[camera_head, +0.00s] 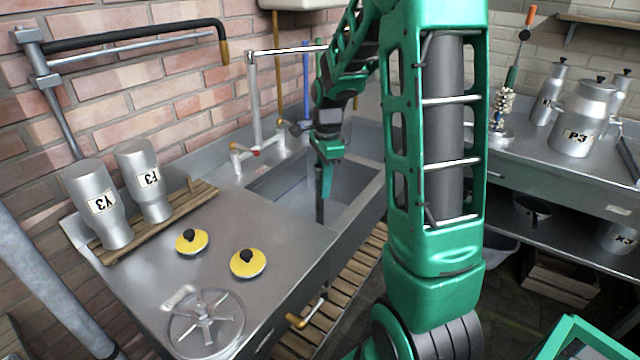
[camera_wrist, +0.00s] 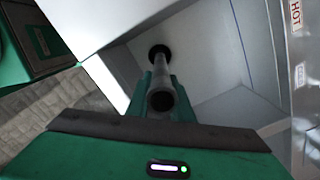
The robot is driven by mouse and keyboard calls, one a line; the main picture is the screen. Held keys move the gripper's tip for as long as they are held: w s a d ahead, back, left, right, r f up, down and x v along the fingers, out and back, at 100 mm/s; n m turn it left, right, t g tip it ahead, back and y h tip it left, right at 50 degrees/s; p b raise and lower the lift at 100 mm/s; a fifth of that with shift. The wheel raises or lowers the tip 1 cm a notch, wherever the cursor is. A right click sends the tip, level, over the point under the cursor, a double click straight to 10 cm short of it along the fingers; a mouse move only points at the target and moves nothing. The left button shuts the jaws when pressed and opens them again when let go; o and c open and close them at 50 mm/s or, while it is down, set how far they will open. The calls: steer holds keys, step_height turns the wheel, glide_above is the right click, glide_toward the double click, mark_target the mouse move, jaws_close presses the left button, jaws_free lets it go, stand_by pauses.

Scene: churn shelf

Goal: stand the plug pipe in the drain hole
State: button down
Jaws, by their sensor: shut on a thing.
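My gripper (camera_head: 326,178) points down over the sink basin (camera_head: 350,190) and is shut on the plug pipe (camera_head: 320,210), a dark grey tube held roughly upright. In the wrist view the pipe's open upper end (camera_wrist: 161,99) shows between the green fingers of my gripper (camera_wrist: 158,80). A round black shape (camera_wrist: 158,52) lies beyond the fingers, against the pale basin. I cannot tell whether it is the pipe's lower end or the drain hole. The drain hole is not clearly visible in the head view, and I cannot tell whether the pipe touches the basin floor.
Taps (camera_head: 255,105) stand behind the sink. On the left drainboard are two yellow plugs (camera_head: 248,263), a round strainer (camera_head: 205,322) and silver churns (camera_head: 143,180) on a wooden rack (camera_head: 180,207). More churns (camera_head: 582,118) stand on the right counter.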

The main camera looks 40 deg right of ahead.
steer(key=shift+f, duration=1.6)
stand_by(0.3)
steer(key=c, duration=1.5)
jaws_free()
steer(key=shift+r, duration=0.1)
steer(key=r, duration=1)
steer(key=shift+d+r, duration=0.2)
steer(key=shift+r, duration=0.1)
